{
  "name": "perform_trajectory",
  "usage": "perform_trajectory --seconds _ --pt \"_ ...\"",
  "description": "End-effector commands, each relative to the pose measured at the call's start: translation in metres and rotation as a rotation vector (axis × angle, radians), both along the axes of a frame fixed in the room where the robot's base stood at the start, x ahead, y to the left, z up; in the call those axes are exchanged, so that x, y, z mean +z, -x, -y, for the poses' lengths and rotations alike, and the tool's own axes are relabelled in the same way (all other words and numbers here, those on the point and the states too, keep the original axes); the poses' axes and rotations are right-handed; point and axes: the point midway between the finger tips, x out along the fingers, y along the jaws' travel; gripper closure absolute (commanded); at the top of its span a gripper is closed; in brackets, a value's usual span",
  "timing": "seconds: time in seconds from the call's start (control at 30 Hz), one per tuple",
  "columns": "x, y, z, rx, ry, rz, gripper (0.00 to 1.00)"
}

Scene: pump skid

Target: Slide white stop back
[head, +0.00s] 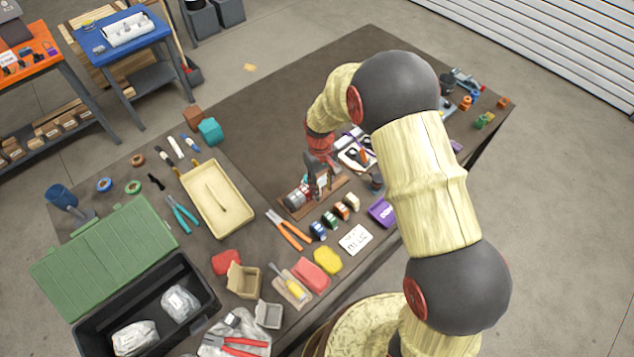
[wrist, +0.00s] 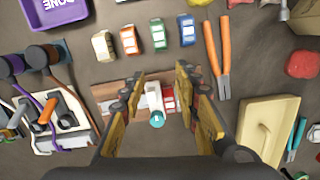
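In the wrist view, a small white part (wrist: 153,96), which looks like the white stop, shows between my fingers beside a red-and-white part (wrist: 168,97). A teal round end (wrist: 157,119) sits just below the white part. They are over a brown wooden base (wrist: 105,92). My gripper (wrist: 160,82) is open, with one finger on each side of these parts. I cannot tell whether either finger touches them. In the head view my gripper (head: 318,175) is low over the pump assembly (head: 297,198) and hides much of it.
Several small coloured blocks (wrist: 129,40) stand in a row near the base. Orange-handled pliers (wrist: 217,60) lie beside them. A device with wires and an orange lever (wrist: 62,120) is on the other side. A cream tray (head: 217,198) and a purple DONE tray (head: 381,211) are on the table.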

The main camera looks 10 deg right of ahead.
Motion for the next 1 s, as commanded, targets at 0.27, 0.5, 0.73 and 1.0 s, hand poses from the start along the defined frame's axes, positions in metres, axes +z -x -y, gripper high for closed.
perform_trajectory --seconds 0.27,0.5,0.73,1.0 --pt "0.008 -0.054 -0.009 0.132 -0.028 0.114 0.68" --pt "-0.018 -0.053 -0.008 0.141 -0.028 0.109 0.68" --pt "-0.052 -0.053 -0.009 0.140 -0.028 0.110 0.68" --pt "-0.068 -0.053 -0.009 0.139 -0.028 0.113 0.68"
